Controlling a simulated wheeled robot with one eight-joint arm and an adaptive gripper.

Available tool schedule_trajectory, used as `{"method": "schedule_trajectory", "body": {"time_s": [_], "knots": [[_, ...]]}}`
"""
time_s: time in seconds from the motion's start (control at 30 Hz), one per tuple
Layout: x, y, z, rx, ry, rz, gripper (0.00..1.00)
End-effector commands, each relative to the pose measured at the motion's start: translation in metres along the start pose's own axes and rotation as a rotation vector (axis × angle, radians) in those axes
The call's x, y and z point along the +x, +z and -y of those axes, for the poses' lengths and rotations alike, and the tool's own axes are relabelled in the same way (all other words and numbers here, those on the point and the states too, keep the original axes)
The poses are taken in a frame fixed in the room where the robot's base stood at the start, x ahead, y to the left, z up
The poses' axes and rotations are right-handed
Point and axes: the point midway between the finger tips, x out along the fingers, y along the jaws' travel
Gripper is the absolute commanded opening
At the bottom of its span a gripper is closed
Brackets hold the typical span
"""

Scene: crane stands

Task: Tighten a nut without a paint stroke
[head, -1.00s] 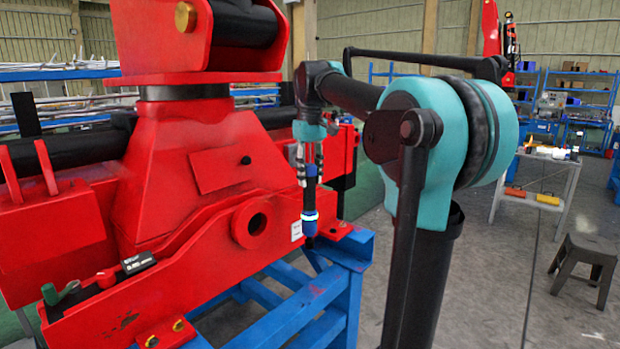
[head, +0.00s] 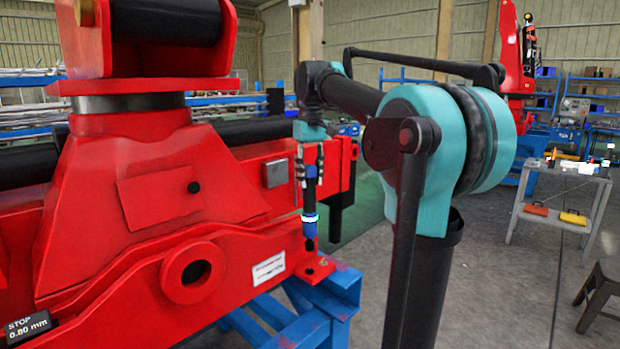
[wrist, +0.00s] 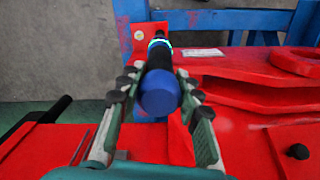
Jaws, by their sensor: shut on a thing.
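My gripper (head: 309,165) is shut on a black tightening tool (head: 309,202) with blue bands and a glowing ring. The tool hangs upright, tip down, above the red foot plate (head: 318,272) at the near corner of the crane base. In the wrist view the fingers (wrist: 160,98) flank the tool, and its blue end cap (wrist: 160,93) faces the camera. A small nut (head: 323,262) shows on the foot plate, right of the tool tip; a nut (wrist: 139,34) also shows in the wrist view. Whether it bears a paint stroke is too small to tell. The tip appears apart from the plate.
The red crane body (head: 150,190) fills the left, close to my arm. Its foot rests on a blue stand (head: 335,290). A small black display (head: 28,326) reads "STOP 0.80 mm". A grey trolley (head: 562,190) and dark stool (head: 600,290) stand right, with open floor between.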

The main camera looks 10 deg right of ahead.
Motion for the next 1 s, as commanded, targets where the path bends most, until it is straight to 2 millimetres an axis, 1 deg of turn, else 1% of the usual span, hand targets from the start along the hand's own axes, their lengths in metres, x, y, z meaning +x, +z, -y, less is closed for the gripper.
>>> {"method": "schedule_trajectory", "body": {"time_s": [0.37,0.57,1.0], "knots": [[0.003,0.0,0.0,0.0,0.0,0.0,0.0],[0.014,0.0,0.0,0.0,0.0,0.0,0.0],[0.047,0.0,0.0,0.0,0.0,0.0,0.0]]}}
